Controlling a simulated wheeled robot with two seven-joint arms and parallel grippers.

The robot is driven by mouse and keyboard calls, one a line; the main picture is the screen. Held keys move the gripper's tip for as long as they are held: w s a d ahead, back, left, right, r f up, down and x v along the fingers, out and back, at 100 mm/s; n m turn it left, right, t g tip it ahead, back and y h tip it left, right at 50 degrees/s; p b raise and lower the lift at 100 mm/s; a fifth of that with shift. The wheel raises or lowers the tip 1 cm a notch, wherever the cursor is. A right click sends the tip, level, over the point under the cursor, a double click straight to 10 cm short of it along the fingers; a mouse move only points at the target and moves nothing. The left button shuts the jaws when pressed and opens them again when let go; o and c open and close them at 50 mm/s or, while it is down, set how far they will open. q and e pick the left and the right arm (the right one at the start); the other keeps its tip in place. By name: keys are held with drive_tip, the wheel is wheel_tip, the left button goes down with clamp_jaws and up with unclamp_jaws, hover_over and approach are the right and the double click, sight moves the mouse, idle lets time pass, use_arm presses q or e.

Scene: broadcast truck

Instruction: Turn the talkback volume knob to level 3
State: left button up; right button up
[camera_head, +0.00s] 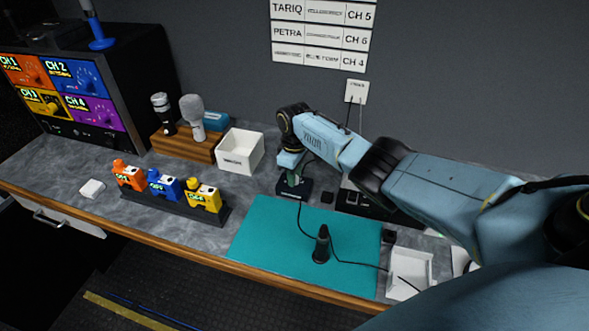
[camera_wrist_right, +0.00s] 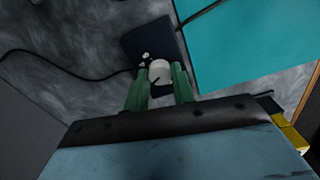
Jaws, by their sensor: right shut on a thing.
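The talkback knob (camera_wrist_right: 160,72) is pale and round, on a small dark box (camera_wrist_right: 147,42). In the head view the dark box (camera_head: 286,192) sits on the counter just behind the teal mat, and the knob is hidden by my gripper. My right gripper (camera_head: 294,183) reaches down over the box. In the right wrist view its green fingers (camera_wrist_right: 160,84) stand on both sides of the knob and are shut on it. Small white marks show beside the knob, but I cannot read its level. My left gripper is not in view.
The teal mat (camera_head: 270,245) has a dark upright device (camera_head: 321,244) with a cable on it. A white bin (camera_head: 240,151), microphones on a wooden block (camera_head: 185,147) and colored units on a rack (camera_head: 162,206) stand left. A white tray (camera_head: 409,270) lies right.

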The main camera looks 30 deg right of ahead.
drive_tip(key=shift+m+p, duration=0.75)
drive_tip(key=shift+m, duration=1.55)
drive_tip(key=o, duration=1)
wheel_tip(320, 180, up, 6)
drive_tip(key=p, duration=0.2)
drive_tip(key=shift+r+p, duration=0.1)
drive_tip(key=shift+p, duration=0.2)
wheel_tip(320, 180, up, 7)
drive_tip(key=shift+r, duration=0.15)
